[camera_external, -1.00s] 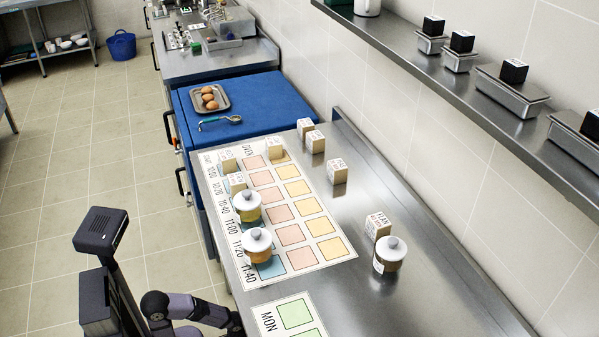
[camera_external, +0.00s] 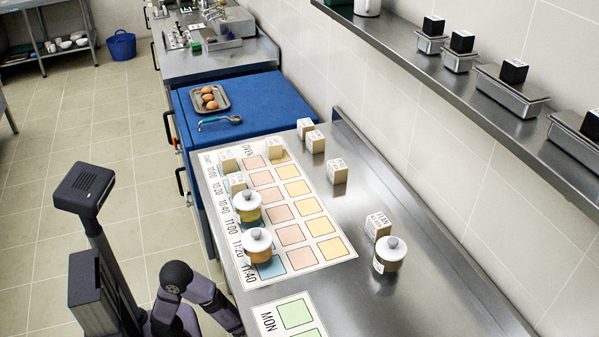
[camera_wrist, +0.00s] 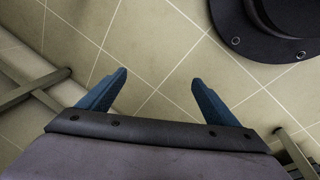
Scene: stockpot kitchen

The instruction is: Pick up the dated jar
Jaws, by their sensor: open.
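Two more jars, an upper one (camera_external: 249,207) and a lower one (camera_external: 257,246), stand on the left part of the printed chart. The label marks are too small to read. My gripper (camera_wrist: 160,82) is open and empty in the wrist view, with two blue fingers apart above the tiled floor. In the external view the gripper is not visible; my arm shows at the lower left.
A printed chart (camera_external: 325,227) with coloured squares and times covers the counter's left part. A second sheet (camera_external: 270,322) marked MON lies nearer. Several labelled blocks (camera_external: 337,170) stand around. A shelf (camera_external: 430,80) runs along the wall. Bare steel lies around the right jar.

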